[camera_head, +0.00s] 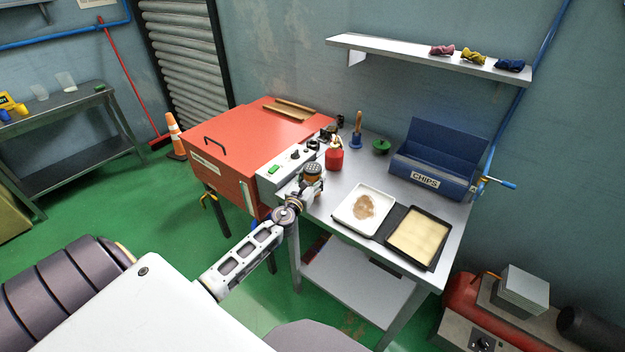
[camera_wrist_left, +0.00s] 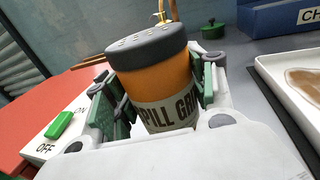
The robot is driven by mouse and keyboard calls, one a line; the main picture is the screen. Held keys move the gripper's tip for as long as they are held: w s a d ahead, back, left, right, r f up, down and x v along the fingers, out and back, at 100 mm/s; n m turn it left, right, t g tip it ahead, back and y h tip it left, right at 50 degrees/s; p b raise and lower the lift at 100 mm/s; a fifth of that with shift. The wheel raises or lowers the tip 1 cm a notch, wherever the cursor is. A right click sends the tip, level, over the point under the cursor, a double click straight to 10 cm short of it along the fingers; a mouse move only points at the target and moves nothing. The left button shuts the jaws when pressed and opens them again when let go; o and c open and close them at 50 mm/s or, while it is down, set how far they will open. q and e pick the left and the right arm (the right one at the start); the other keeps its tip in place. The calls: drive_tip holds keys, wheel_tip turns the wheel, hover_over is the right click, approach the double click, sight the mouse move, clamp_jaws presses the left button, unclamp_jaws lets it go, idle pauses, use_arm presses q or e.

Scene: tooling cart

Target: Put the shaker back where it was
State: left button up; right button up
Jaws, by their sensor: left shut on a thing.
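The shaker (camera_wrist_left: 160,82) is an orange cylinder with a dark grey perforated lid and a label that partly reads "PILL GR". In the left wrist view it stands between the two fingers of my left gripper (camera_wrist_left: 155,105), which is shut on it. In the head view the shaker's lid (camera_head: 313,168) shows above my left gripper (camera_head: 310,184), by the left edge of the grey cart top. I cannot tell whether the shaker's base touches the surface. My right gripper is not in view.
A white tray (camera_head: 342,213) with a brown patch and a dark tray (camera_head: 437,263) with a pale filling lie right of the gripper. A red can (camera_head: 334,158), wooden-handled bell (camera_head: 356,140), green lidded thing (camera_head: 380,146) and blue CHIPS bin (camera_head: 462,193) stand behind. A switch box (camera_head: 272,180) is left.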

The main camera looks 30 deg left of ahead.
sight(309, 182)
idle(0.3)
use_arm(q)
drive_tip(key=o, duration=0.8)
drive_tip(key=shift+f, duration=0.1)
drive_tip(key=shift+c, duration=0.2)
drive_tip(key=o, duration=0.5)
drive_tip(key=shift+c, duration=0.2)
drive_tip(key=shift+s+d, duration=0.15)
drive_tip(key=shift+s, duration=0.65)
drive_tip(key=shift+s+d, duration=0.1)
drive_tip(key=shift+s, duration=0.65)
drive_tip(key=s+d+b, duration=0.1)
drive_tip(key=s, duration=0.7)
drive_tip(key=shift+s+d+r, duration=0.2)
drive_tip(key=shift+s, duration=0.15)
